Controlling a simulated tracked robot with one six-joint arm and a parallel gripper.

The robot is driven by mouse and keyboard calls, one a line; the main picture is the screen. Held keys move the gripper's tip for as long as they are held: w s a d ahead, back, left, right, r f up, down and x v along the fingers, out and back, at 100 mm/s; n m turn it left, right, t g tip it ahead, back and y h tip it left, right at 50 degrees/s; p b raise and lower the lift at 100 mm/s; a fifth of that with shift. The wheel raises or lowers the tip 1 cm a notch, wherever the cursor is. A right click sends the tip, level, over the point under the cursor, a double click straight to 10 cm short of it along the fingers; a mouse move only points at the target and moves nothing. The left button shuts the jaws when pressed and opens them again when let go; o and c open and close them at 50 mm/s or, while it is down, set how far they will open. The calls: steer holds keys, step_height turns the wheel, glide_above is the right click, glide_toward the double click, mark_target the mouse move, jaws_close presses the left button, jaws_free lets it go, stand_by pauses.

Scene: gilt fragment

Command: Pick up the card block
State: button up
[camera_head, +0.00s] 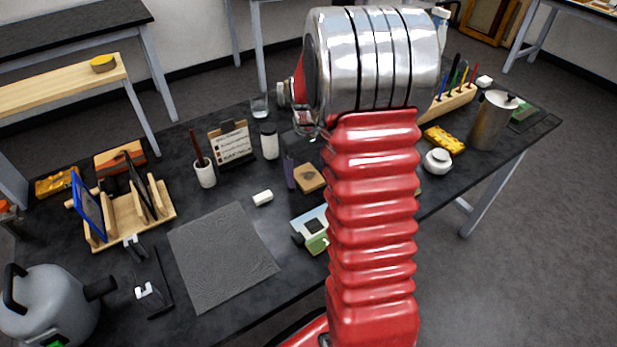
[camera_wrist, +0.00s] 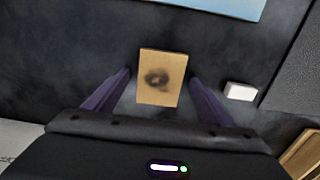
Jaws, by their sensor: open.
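The card block is a tan, flat-topped block with a dark smudge on its face; it shows in the wrist view (camera_wrist: 162,78) and in the head view (camera_head: 310,178), on the dark table. My gripper (camera_wrist: 159,77) is open in the wrist view, with one purple finger on each side of the block and a gap visible on both sides. In the head view one purple finger (camera_head: 290,173) stands just left of the block. The other finger is hidden behind my red arm. How high the fingertips are above the table is hard to tell.
A white eraser (camera_head: 263,198) lies near the block, also seen in the wrist view (camera_wrist: 241,91). A grey mat (camera_head: 222,258) lies left of it. A white jar (camera_head: 269,141) and a wooden card stand (camera_head: 232,145) stand behind.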

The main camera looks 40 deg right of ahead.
mark_target(307, 176)
stand_by(0.4)
steer(key=c, duration=1.2)
steer(key=shift+o, duration=0.2)
steer(key=shift+r, duration=0.1)
step_height(307, 176, up, 10)
stand_by(0.3)
